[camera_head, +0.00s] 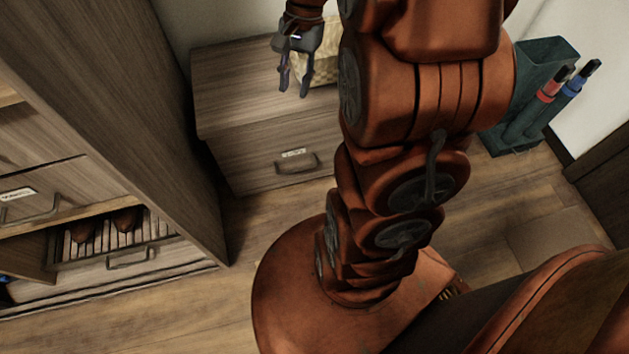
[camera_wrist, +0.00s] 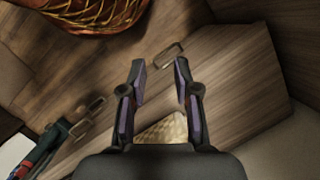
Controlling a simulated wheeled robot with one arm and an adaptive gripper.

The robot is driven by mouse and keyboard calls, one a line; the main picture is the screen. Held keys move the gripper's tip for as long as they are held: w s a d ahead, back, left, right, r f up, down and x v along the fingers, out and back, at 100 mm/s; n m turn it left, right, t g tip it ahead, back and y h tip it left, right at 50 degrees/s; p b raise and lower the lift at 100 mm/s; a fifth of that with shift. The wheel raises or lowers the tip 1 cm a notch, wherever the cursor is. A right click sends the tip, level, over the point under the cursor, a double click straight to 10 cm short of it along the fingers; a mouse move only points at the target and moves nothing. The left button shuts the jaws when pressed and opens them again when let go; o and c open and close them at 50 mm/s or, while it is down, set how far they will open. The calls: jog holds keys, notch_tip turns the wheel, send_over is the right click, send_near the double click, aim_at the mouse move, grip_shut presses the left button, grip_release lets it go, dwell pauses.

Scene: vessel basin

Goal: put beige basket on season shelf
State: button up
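The beige basket (camera_head: 322,62) is woven and sits on top of the low wooden drawer cabinet (camera_head: 225,85), partly hidden behind my gripper and arm in the head view. My gripper (camera_head: 294,92) is above the cabinet top, fingers pointing down and spread apart, with nothing between the tips. In the wrist view, my open gripper (camera_wrist: 160,64) shows with a piece of the beige basket (camera_wrist: 165,128) low between the fingers, near the palm. I cannot tell whether they touch. A tall wooden shelf unit (camera_head: 135,110) stands at the left; I cannot read its label as season.
Shoes (camera_head: 125,222) lie on a slatted rack low in the left unit. A dark green stand (camera_head: 535,85) with red and blue handled items is right of the cabinet. The low cabinet has a labelled drawer handle (camera_head: 297,163). Some wooden floor is clear between the furniture.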

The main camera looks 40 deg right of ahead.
jog(key=s+a+n+g+h, duration=0.1)
jog(key=s+a+n, duration=0.5)
jog(key=s+a, duration=0.3)
jog(key=shift+s+g+h, duration=0.3)
jog(key=shift+s, duration=0.45)
jog(key=shift+o, duration=0.3)
jog(key=s+a+f+n+h, duration=0.1)
jog(key=s+a+n, duration=0.1)
jog(key=s+n, duration=0.3)
jog(key=s, duration=0.4)
jog(key=shift+s+f+n+g+h, duration=0.15)
jog(key=shift+s+n+g+h, duration=0.15)
jog(key=shift+g+h, duration=0.1)
jog(key=shift+a, duration=0.1)
